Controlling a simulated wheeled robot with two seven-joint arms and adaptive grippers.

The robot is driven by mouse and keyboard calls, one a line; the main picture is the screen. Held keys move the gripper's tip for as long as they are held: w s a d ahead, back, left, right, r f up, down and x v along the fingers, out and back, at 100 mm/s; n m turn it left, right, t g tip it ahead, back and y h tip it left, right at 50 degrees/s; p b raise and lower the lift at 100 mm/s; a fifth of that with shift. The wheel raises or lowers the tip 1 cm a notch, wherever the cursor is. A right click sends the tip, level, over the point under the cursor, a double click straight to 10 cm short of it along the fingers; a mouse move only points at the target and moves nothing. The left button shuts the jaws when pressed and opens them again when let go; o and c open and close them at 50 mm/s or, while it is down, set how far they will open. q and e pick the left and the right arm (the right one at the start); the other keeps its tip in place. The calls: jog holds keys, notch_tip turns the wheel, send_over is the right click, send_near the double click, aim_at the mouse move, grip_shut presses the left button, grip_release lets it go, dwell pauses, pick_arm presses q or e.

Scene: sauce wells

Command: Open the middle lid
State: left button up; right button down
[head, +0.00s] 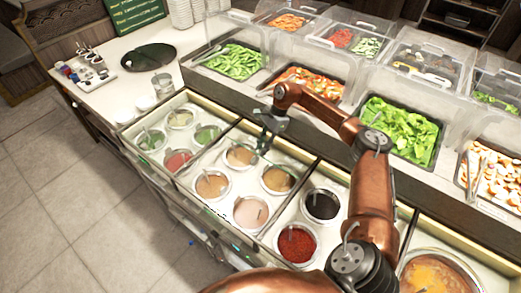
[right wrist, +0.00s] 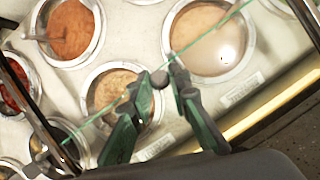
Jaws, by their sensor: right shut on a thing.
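The middle lid is a clear pane over the middle section of sauce wells. In the right wrist view its thin green edge (right wrist: 108,107) runs diagonally, with a small dark round knob (right wrist: 158,79) on it. My right gripper (head: 264,146) is at the back of the middle section in the head view. In the right wrist view its fingers (right wrist: 160,88) are shut on the knob, one on each side. The clear pane hardly shows in the head view, so its tilt is hard to tell. My left gripper is out of view.
Middle wells hold tan and pink sauces, such as the pink one (head: 250,212). A red spice well (head: 296,243) and a dark sauce well (head: 321,205) lie to the right. A raised salad counter with clear covers stands behind, with lettuce (head: 396,128) near my arm.

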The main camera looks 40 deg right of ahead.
jog(key=c, duration=2.1)
grip_release()
jog(key=v, duration=1.2)
